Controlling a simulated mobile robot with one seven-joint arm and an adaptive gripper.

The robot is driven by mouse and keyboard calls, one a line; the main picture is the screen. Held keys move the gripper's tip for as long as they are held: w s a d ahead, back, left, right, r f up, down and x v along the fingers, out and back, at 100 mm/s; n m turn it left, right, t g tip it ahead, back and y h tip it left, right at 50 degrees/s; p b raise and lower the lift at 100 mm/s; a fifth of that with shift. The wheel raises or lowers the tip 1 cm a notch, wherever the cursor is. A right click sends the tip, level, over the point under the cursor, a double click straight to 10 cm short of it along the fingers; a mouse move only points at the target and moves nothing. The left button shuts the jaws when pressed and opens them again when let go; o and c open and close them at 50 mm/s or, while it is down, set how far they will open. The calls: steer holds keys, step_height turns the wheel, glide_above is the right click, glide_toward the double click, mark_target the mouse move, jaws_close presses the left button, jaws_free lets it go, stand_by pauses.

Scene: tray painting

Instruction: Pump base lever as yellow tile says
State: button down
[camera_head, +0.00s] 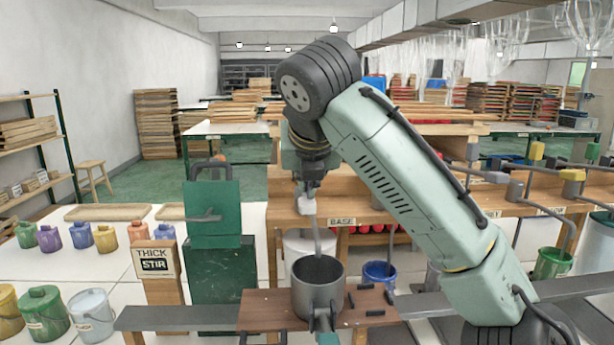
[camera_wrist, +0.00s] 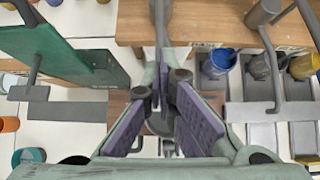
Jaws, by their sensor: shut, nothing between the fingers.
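My gripper (camera_head: 308,187) is shut and points down, directly above a white knob (camera_head: 307,206) by the "BASE" label (camera_head: 342,221) on the wooden shelf. I cannot tell whether the fingertips touch the knob. A grey pipe runs down from the knob towards a grey pot (camera_head: 318,288). In the wrist view the purple-padded fingers (camera_wrist: 162,82) converge with nothing between them, and the knob is hidden. A cream-yellow tile (camera_head: 156,262) reading "THICK" and "STIR" stands on a wooden post at the left.
The pot stands on a brown board (camera_head: 262,310). A green stand (camera_head: 222,280) is left of it. Blue (camera_head: 379,273) and green (camera_head: 552,264) buckets stand at the right. Paint jars (camera_head: 45,308) line the left of the white table.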

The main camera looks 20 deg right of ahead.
mark_target(307, 201)
steer(key=shift+f+b, duration=1)
steer(key=shift+f, duration=1.05)
step_height(307, 201, up, 6)
steer(key=p, duration=0.6)
steer(key=shift+r, duration=0.25)
step_height(307, 201, up, 2)
steer(key=shift+p, duration=0.6)
steer(key=shift+r, duration=1.15)
steer(key=shift+f+b, duration=3.15)
steer(key=shift+f, duration=2.05)
step_height(307, 201, up, 6)
steer(key=p, duration=0.6)
step_height(307, 201, up, 4)
steer(key=shift+r, duration=0.2)
